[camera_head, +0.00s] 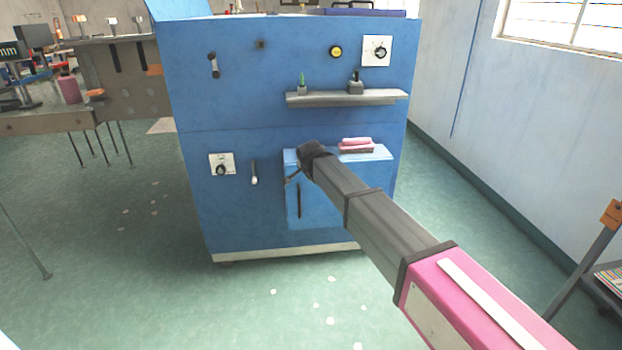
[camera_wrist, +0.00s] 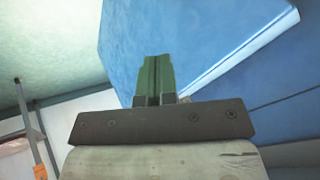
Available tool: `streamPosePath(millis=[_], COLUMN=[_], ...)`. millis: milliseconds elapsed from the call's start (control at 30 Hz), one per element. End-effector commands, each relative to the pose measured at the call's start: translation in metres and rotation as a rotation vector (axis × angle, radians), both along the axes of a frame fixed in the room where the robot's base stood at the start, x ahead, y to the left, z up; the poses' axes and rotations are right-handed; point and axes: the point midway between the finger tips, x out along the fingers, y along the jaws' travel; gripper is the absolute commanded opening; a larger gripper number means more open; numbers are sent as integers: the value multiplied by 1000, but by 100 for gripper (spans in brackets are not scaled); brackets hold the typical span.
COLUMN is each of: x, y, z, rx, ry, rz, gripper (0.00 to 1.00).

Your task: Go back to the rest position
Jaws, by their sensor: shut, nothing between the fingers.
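My gripper shows in the wrist view (camera_wrist: 158,62), its two green fingers together with nothing between them. In the head view my arm reaches from the lower right toward the front of a blue cabinet (camera_head: 240,105). The arm's dark end is in front of a blue box (camera_head: 340,212) low on the cabinet's front and hides part of it. The fingers are hard to make out in that view. In the wrist view a large blue surface (camera_wrist: 190,35) lies beyond the fingers. I cannot tell whether they touch it.
The cabinet carries a grey shelf (camera_head: 345,98), a white switch plate (camera_head: 377,51), a lower switch plate (camera_head: 222,164) and handles. A pink item (camera_head: 356,144) lies on the box. A workbench (camera_head: 120,85) stands at the left. Green floor (camera_head: 120,250) is open at left.

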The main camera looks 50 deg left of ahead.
Motion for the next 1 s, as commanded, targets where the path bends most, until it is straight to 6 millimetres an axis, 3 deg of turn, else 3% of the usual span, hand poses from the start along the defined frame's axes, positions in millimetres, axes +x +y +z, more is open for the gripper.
streamPosePath(millis=[300, 733, 867, 1000], x=[-32, -40, -29, 12], y=[-13, -15, -25, -61], z=[43, 53, 49, 34], rx=[0, -2, -10, -48], ry=[0, 2, 1, -1], rz=[2, 0, -6, -19], gripper=[0, 0, 0, 0])
